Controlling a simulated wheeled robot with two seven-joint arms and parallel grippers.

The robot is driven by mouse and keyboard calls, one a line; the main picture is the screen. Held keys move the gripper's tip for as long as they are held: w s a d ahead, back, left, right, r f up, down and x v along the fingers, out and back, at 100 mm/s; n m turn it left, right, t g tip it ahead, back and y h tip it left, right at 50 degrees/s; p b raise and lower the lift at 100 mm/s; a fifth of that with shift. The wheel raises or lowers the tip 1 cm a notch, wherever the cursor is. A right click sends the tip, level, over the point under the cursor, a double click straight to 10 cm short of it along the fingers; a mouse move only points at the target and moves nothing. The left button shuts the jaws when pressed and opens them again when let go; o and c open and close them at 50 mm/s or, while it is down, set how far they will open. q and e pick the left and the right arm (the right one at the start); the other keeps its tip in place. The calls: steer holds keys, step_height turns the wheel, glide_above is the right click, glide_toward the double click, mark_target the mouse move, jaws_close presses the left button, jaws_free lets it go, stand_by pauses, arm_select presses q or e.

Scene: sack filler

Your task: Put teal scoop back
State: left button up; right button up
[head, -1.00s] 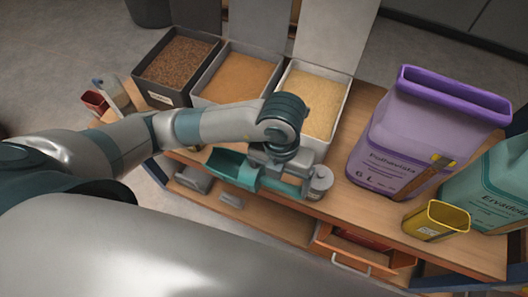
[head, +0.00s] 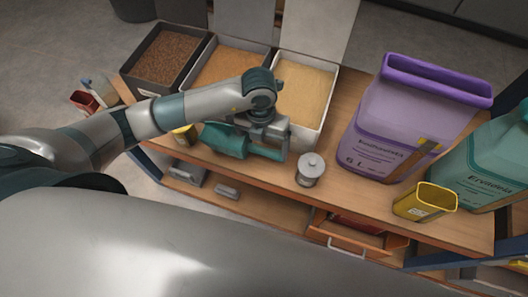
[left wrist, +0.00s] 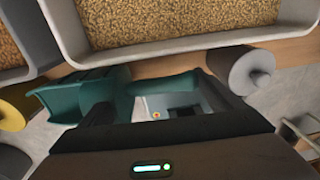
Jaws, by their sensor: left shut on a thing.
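The teal scoop (head: 225,140) is held by my left gripper (head: 278,145) near the front of the wooden bench, in front of the grain bins. In the left wrist view the scoop (left wrist: 85,95) has its open end to the left, and its handle crosses between the fingers of the left gripper (left wrist: 160,90). The gripper is shut on the handle. Whether the scoop touches the bench top cannot be told. My right gripper does not show.
Three bins of grain stand behind: dark (head: 168,57), middle (head: 222,70) and right (head: 304,82). A grey lidded canister (head: 310,170) stands just right of the gripper.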

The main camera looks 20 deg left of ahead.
arm_select(q)
steer(key=shift+f+p, duration=0.6)
steer(key=shift+f, duration=1.35)
steer(key=o, duration=1.7)
steer(key=shift+s, duration=0.1)
steer(key=shift+o, duration=1.2)
